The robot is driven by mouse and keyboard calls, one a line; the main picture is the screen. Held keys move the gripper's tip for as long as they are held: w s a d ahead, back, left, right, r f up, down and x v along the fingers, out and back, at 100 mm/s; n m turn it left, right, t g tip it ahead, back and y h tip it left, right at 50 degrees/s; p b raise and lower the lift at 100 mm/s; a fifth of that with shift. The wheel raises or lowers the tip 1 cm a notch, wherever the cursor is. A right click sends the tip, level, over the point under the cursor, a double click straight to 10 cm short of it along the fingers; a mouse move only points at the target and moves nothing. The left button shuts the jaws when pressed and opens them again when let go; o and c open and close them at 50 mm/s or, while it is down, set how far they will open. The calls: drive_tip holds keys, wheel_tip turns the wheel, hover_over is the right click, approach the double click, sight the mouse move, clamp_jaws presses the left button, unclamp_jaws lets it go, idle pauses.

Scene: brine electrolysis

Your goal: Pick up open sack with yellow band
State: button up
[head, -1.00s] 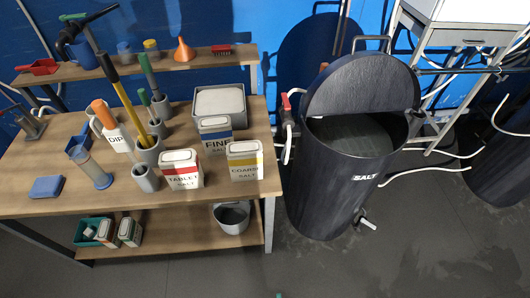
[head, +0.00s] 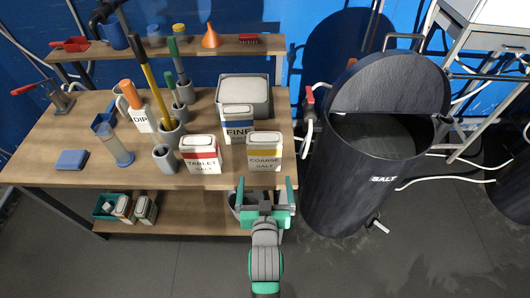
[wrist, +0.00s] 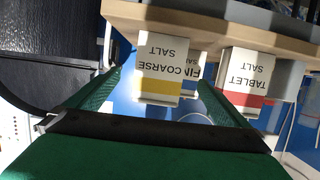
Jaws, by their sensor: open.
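The sack with the yellow band (head: 264,151), labelled COARSE SALT, stands upright on the workbench near its front right corner. It also shows in the wrist view, upside down, as the yellow-banded sack (wrist: 160,72), between my fingers in the picture. My gripper (head: 266,188) is open and empty, in front of the bench edge and below the sack in the head view, apart from it. In the wrist view, the fingers (wrist: 163,100) frame the sack from either side. Whether the sack's top is open is not clear.
The red-banded TABLET sack (head: 200,154) stands to the left and the blue-banded FINE sack (head: 239,123) just behind left. A grey bin (head: 244,87) stands behind them. The dark salt barrel (head: 345,180), its lid raised, stands right of the workbench (head: 60,135).

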sight(264, 148)
drive_tip(key=w+r, duration=0.5)
drive_tip(key=w, duration=0.1)
drive_tip(key=shift+w+a+r, duration=0.15)
drive_tip(key=shift+w+r, duration=0.2)
drive_tip(key=shift+r, duration=0.05)
drive_tip(key=shift+w, duration=0.3)
drive_tip(key=x, duration=0.9)
drive_tip(key=shift+w+r, duration=0.15)
drive_tip(key=shift+w, duration=0.5)
drive_tip(key=c, duration=0.4)
drive_tip(key=shift+d, duration=0.2)
drive_tip(key=c, duration=1)
drive_tip(key=shift+a, duration=0.1)
drive_tip(key=c, duration=0.4)
drive_tip(key=shift+r, duration=0.1)
